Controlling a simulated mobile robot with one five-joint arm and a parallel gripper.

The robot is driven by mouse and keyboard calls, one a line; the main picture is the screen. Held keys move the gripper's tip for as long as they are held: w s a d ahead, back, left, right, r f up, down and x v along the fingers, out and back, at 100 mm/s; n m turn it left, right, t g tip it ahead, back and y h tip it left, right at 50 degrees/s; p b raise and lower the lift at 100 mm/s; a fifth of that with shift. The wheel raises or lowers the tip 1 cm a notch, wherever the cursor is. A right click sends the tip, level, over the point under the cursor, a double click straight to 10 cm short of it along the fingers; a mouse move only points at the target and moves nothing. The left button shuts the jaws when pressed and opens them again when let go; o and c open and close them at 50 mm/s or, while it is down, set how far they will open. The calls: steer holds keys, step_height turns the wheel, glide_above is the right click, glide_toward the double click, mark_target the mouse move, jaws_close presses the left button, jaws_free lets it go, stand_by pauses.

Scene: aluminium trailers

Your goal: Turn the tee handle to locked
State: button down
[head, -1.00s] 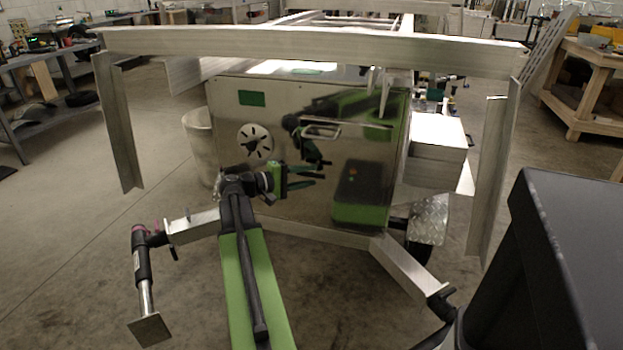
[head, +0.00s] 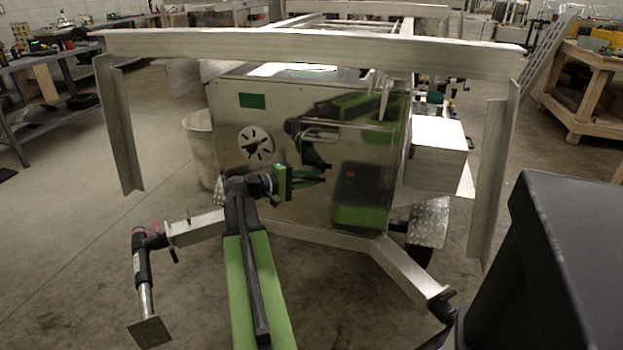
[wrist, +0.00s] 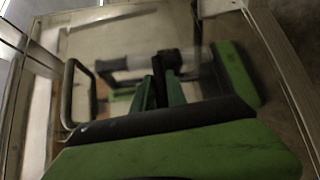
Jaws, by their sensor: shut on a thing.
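The shiny metal box (head: 240,200) on the trailer faces me, with a round slotted vent and a green label on its left part. My gripper (head: 322,174) reaches its front face near the middle. The reflection of my arm in the box blurs the outline.
The trailer's cross beam (head: 300,45) spans above the box. The trailer's tongue rails (head: 405,265) lie below.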

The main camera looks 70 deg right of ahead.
steer(key=shift+d+p, duration=0.1)
steer(key=shift+p, duration=0.25)
steer(key=shift+r+m+t+y+p, duration=0.2)
steer(key=shift+m+t+y+p, duration=0.15)
steer(key=shift+p, duration=0.5)
steer(key=m+t+p, duration=0.1)
steer(key=p, duration=0.2)
steer(key=shift+r+t+y, duration=0.1)
steer(key=shift+t+y, duration=0.25)
steer(key=m+t+y+p, duration=0.1)
steer(key=m+t+p, duration=0.1)
steer(key=p, duration=0.2)
steer(key=shift+s, duration=0.1)
steer(key=t+p, duration=0.1)
steer(key=m+t+p, duration=0.1)
steer(key=shift+f+t+p, duration=0.2)
steer(key=shift+t+p, duration=0.1)
steer(key=m+t, duration=0.1)
steer(key=m+t+y+p, duration=0.1)
steer(key=t, duration=0.1)
steer(key=shift+f+t, duration=0.2)
steer(key=shift+t, duration=0.1)
steer(key=shift+m+t, duration=0.65)
steer(key=shift+t, duration=0.65)
steer(key=shift+w, duration=0.2)
